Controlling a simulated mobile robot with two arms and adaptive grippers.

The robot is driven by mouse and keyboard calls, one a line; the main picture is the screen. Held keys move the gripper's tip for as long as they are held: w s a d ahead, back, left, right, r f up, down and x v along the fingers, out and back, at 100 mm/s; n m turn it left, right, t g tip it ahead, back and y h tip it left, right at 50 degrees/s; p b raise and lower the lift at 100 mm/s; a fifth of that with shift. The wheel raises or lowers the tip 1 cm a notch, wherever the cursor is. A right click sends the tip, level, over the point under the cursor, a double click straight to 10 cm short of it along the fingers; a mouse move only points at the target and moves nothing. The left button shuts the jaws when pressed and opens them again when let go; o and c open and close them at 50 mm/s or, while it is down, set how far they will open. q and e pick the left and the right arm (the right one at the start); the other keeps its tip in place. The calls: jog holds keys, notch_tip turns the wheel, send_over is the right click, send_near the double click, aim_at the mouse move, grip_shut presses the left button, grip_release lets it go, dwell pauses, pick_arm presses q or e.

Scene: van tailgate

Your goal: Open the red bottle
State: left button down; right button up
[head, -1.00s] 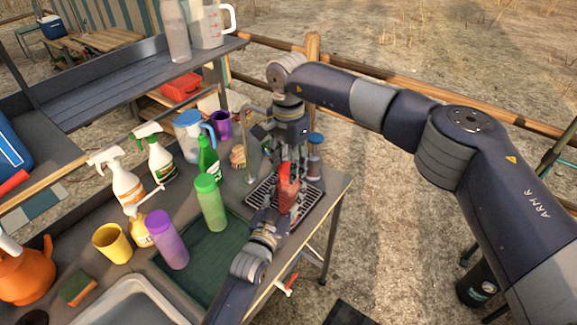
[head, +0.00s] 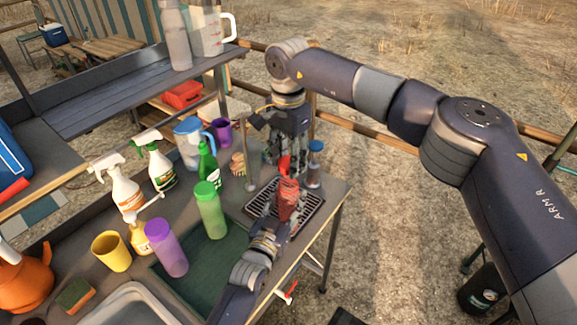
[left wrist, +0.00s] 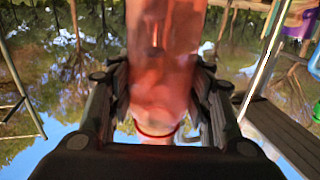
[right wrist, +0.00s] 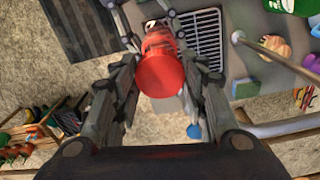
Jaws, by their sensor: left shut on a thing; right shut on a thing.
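The red bottle (head: 289,203) stands upright over a dark slatted rack at the table's right corner. My left gripper (head: 284,218) is shut around its body from the front. In the left wrist view the translucent red body (left wrist: 165,70) fills the space between the fingers, and a pale neck with a red ring shows below it, with no cap on it. My right gripper (head: 284,160) points down above the bottle and is shut on the red cap (right wrist: 161,76). The cap looks apart from the bottle, just above its neck. I cannot tell whether the bottle touches the rack.
The slatted rack (head: 258,205) lies under the bottle. A blue-capped bottle (head: 315,165) stands close behind to the right. A green bottle (head: 210,212), purple bottle (head: 168,250) and yellow cup (head: 111,251) stand to the left. Open ground lies right of the table.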

pick_arm(q)
jog(key=c, duration=0.7)
grip_release()
jog(key=shift+s, duration=0.1)
